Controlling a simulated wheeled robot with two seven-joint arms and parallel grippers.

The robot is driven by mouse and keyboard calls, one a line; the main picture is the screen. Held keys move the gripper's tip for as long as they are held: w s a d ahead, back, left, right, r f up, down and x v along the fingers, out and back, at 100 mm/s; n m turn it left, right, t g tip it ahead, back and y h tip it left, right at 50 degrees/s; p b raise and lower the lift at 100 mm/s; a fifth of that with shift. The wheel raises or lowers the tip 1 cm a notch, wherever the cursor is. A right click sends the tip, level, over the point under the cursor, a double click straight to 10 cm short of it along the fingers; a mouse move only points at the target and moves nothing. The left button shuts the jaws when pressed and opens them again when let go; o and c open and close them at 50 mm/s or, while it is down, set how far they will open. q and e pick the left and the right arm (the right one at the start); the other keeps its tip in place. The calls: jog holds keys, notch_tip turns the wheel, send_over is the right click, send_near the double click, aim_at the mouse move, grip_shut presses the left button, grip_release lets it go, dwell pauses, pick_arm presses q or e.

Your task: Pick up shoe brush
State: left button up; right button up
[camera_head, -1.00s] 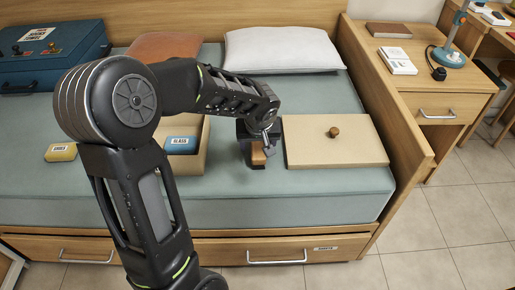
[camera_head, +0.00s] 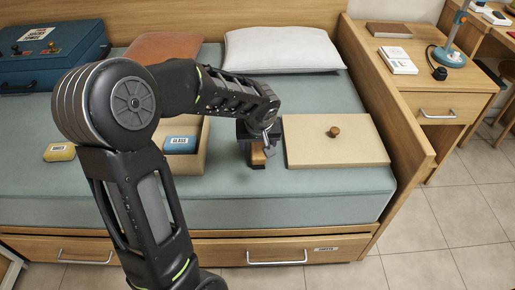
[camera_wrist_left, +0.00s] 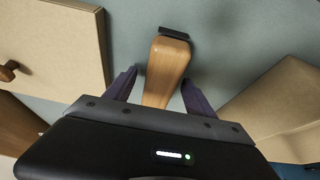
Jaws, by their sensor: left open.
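The shoe brush (camera_wrist_left: 167,62) has a wooden handle and a dark end, and lies on the bed in the left wrist view. In the head view its wooden part (camera_head: 257,156) shows just under my left gripper (camera_head: 256,150). In the left wrist view the two dark fingers of my left gripper (camera_wrist_left: 158,88) are open, one on each side of the handle. I cannot tell whether they touch it. Part of the brush is hidden by the gripper body. My right gripper is not in view.
A beige lid with a wooden knob (camera_head: 352,150) lies right of the brush. The bed's front strip (camera_head: 300,208) is clear.

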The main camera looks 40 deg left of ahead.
pick_arm(q)
jog(key=shift+c, duration=0.2)
dwell(0.3)
grip_shut()
dwell(0.5)
